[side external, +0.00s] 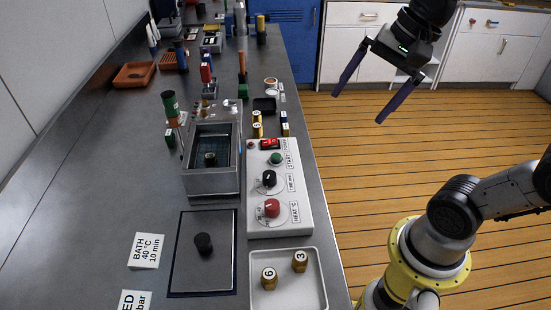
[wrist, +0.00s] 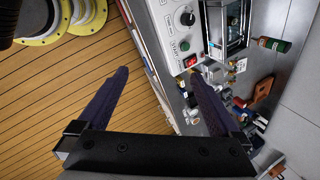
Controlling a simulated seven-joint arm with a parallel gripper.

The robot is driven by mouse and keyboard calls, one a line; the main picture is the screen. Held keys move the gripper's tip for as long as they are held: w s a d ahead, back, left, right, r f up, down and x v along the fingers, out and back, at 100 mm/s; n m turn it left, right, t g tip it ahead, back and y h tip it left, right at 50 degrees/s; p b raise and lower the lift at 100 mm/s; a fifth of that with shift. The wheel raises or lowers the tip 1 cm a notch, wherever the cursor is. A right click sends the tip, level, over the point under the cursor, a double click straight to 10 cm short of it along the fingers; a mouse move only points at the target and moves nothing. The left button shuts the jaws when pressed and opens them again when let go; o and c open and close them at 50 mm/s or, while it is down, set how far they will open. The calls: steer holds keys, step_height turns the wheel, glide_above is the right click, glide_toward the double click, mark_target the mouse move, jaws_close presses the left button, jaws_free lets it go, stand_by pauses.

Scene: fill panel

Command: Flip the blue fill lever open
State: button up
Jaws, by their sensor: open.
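My gripper (side external: 357,108) is open and empty, held over the wooden floor to the right of the bench. In the wrist view its two dark fingers (wrist: 160,73) are spread apart, with the bench edge between and beyond them. A small blue upright handle (side external: 180,55) stands far back on the bench, left of a red-topped handle (side external: 206,73). It is too small to tell whether this is the fill lever, or how it is set. My gripper is well apart from it.
The grey bench (side external: 90,200) carries a metal bath (side external: 213,180), a white control panel (side external: 291,205) with knobs, and a white tray (side external: 312,262) with two brass weights. Several small objects crowd the back. Space above the floor is clear.

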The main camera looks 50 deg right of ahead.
steer(key=s+f+n+t+h, duration=0.1)
steer(key=s+f+n, duration=0.4)
steer(key=n, duration=0.9)
steer(key=shift+s+d+f+h, duration=0.2)
steer(key=shift+s+f+h, duration=0.1)
steer(key=shift+f, duration=0.2)
